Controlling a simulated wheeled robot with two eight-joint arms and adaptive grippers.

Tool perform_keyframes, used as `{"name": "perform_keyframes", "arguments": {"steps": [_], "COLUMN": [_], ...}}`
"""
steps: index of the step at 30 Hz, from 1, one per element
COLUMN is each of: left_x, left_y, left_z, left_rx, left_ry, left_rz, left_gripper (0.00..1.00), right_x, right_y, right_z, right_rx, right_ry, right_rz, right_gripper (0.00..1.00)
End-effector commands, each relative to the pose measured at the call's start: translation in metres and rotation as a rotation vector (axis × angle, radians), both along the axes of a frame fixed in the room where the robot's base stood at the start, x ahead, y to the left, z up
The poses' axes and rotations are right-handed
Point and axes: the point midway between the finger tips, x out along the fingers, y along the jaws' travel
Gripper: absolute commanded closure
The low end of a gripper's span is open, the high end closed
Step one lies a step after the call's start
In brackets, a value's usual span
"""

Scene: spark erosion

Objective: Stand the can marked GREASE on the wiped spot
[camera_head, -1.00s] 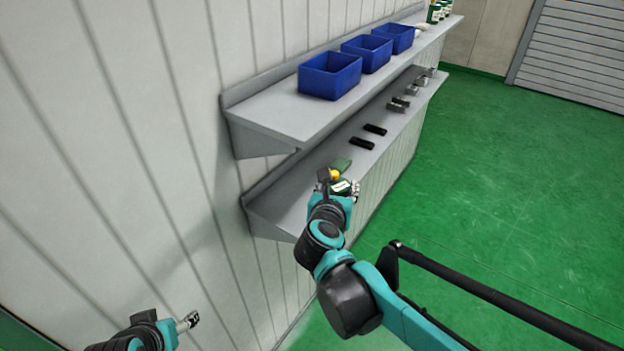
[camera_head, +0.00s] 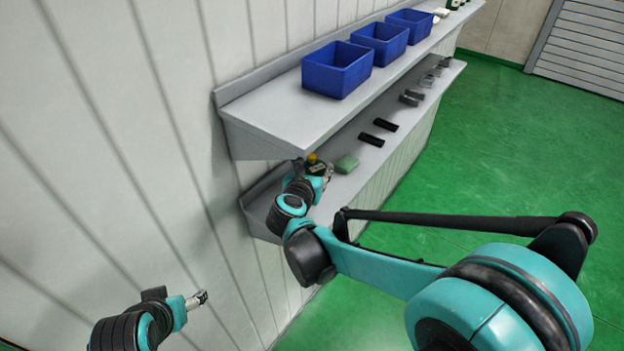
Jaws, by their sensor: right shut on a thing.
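My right gripper (camera_head: 322,174) is shut on a small dark green can with a yellow top (camera_head: 312,160). It is at the near end of the lower shelf (camera_head: 348,190), just below the upper shelf's front edge. I cannot read the can's label, and the gripper hides part of it. I cannot tell whether the can's base touches the shelf. No wiped spot can be made out on the shelf. My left gripper (camera_head: 202,298) is low at the left, in front of the wall and away from the shelves. It looks empty, but its opening is unclear.
Two black bars (camera_head: 378,132) and several grey metal pieces lie farther along the lower shelf. Three blue bins (camera_head: 337,70) stand on the upper shelf, which overhangs the can closely. Green floor is open at right.

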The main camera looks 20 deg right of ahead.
Motion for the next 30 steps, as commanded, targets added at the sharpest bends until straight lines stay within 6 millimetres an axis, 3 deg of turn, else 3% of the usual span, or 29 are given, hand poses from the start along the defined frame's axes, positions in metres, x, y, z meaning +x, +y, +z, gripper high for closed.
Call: {"name": "perform_keyframes", "arguments": {"steps": [5,14,27,28,30], "left_x": [0.0,0.0,0.0,0.0,0.0], "left_y": [0.0,0.0,0.0,0.0,0.0], "left_z": [0.0,0.001,-0.005,-0.004,-0.003], "left_rx": [0.0,0.0,0.0,0.0,0.0], "left_ry": [0.0,0.0,0.0,0.0,0.0], "left_rz": [0.0,0.0,0.0,0.0,0.0], "left_gripper": [0.31,0.31,0.31,0.31,0.31], "right_x": [0.011,0.011,0.01,0.01,0.01], "right_y": [0.006,0.006,0.006,0.006,0.006], "right_z": [-0.008,-0.046,-0.053,-0.052,-0.052], "right_rx": [0.0,0.0,0.0,0.0,0.0], "right_ry": [0.0,0.0,0.0,0.0,0.0], "right_rz": [0.0,0.0,0.0,0.0,0.0], "right_gripper": [0.9,0.9,0.9,0.44,0.31]}}
